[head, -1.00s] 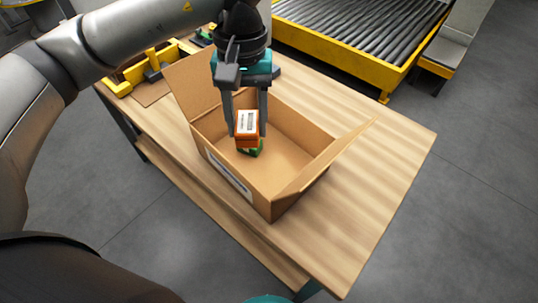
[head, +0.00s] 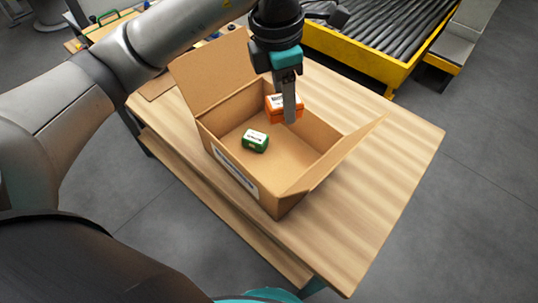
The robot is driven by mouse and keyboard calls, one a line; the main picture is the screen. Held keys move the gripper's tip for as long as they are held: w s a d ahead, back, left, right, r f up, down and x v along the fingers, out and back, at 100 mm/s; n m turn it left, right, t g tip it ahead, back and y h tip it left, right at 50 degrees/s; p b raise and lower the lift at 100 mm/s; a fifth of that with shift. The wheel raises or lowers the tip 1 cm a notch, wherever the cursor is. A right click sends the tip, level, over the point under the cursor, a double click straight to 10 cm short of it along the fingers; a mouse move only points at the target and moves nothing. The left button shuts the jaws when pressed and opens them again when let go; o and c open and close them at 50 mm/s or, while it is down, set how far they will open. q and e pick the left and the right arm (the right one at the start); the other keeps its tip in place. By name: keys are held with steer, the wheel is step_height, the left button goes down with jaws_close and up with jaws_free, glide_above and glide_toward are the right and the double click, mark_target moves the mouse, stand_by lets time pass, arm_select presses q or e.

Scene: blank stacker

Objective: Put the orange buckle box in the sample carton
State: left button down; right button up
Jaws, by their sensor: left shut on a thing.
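The sample carton (head: 214,139) is an open cardboard box on the wooden table, with its flaps spread and a white label on its front side. The orange buckle box (head: 272,112) has a white label on top and is partly hidden behind a gripper finger. My left gripper (head: 288,112) is shut on the orange box, over the back part of the carton's opening. I cannot tell whether the box touches the carton's floor. A small green box (head: 255,147) with a white label lies inside the carton, left of and nearer than the orange box. My right gripper is not in view.
The wooden table (head: 385,170) has clear room to the right of the carton. A yellow-framed roller conveyor (head: 365,60) stands behind the table. One carton flap (head: 338,150) sticks out to the right, and a tall flap (head: 212,75) stands at the back left.

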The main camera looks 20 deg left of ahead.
arm_select(q)
steer(key=n, duration=0.4)
steer(key=shift+w+d+r+n, duration=0.1)
steer(key=shift+w+d+n, duration=0.2)
steer(key=shift+w+n, duration=0.1)
steer(key=b, duration=0.3)
glide_above(284, 168)
steer(key=f, duration=1.5)
steer(key=shift+s+a, duration=0.1)
steer(key=shift+s, duration=0.1)
steer(key=shift+f+b, duration=0.7)
steer(key=shift+f, duration=1.85)
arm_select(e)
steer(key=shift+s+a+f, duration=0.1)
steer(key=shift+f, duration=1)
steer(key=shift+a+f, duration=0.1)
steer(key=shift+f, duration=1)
arm_select(q)
steer(key=shift+f, duration=0.15)
steer(key=shift+c, duration=1.7)
jaws_free()
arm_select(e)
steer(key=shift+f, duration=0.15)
